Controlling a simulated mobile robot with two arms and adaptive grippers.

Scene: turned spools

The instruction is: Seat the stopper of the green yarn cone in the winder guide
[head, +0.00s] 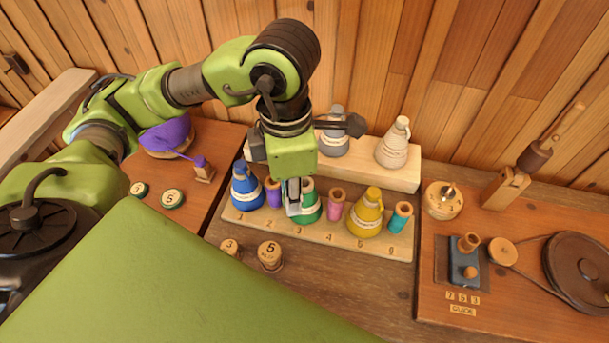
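The green yarn cone (311,213) stands in the numbered wooden rack, between the purple spool (273,194) and the pink spool (334,206). My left gripper (293,209) points down right at the green cone and covers its left side and part of its top. I cannot tell whether its fingers touch the cone or how far apart they are. A blue-grey block with wooden parts (463,274), likely the winder guide, sits on the right-hand board above a small lettered plate. My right gripper is out of view.
The rack (318,234) also holds a blue cone (246,190), a yellow cone (367,215) and a teal spool (399,218). Grey (333,140) and cream (393,148) cones stand on the shelf behind. A wheel (583,270) and upright lever (520,172) flank the guide.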

